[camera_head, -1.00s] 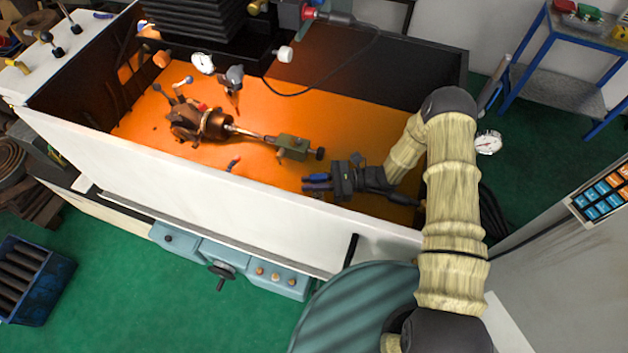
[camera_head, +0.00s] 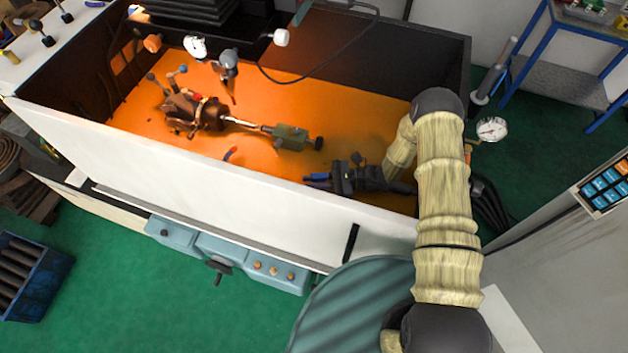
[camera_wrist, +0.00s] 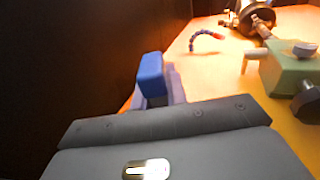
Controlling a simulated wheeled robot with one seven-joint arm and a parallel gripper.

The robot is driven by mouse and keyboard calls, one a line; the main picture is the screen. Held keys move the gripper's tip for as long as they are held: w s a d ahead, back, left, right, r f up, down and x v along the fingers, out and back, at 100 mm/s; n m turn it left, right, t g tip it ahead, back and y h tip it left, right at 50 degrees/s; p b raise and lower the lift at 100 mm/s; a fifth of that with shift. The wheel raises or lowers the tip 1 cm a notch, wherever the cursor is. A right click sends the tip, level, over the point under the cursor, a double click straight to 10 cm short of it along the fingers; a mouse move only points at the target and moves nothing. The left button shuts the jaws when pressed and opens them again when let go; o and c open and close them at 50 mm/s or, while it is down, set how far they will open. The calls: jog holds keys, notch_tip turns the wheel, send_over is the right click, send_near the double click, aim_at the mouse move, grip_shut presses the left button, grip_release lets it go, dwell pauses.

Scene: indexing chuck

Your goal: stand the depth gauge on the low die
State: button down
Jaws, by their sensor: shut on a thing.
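My gripper (camera_head: 317,180) is low inside the orange-floored machine bay, close behind its white front wall. Its blue-tipped fingers (camera_wrist: 152,76) point left in the head view and show beside a dark wall in the wrist view. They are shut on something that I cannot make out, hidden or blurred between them. The brown chuck (camera_head: 208,113) lies to the left, with a rod running to an olive-green block (camera_head: 289,137); the green block also shows in the wrist view (camera_wrist: 285,70), right of my fingers, apart from them. I cannot clearly identify the depth gauge or the low die.
The white front wall (camera_head: 200,170) stands close beside my gripper. A small blue-and-red hose (camera_head: 230,153) rises from the floor, left of my gripper. A white dial (camera_head: 195,47) hangs at the back left. Orange floor (camera_head: 375,120) is clear behind my gripper.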

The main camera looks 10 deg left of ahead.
jog(key=shift+f+b, duration=0.5)
jog(key=c, duration=1.3)
grip_release()
jog(key=shift+r, duration=0.1)
jog(key=shift+r+b, duration=1.85)
jog(key=shift+r, duration=3.05)
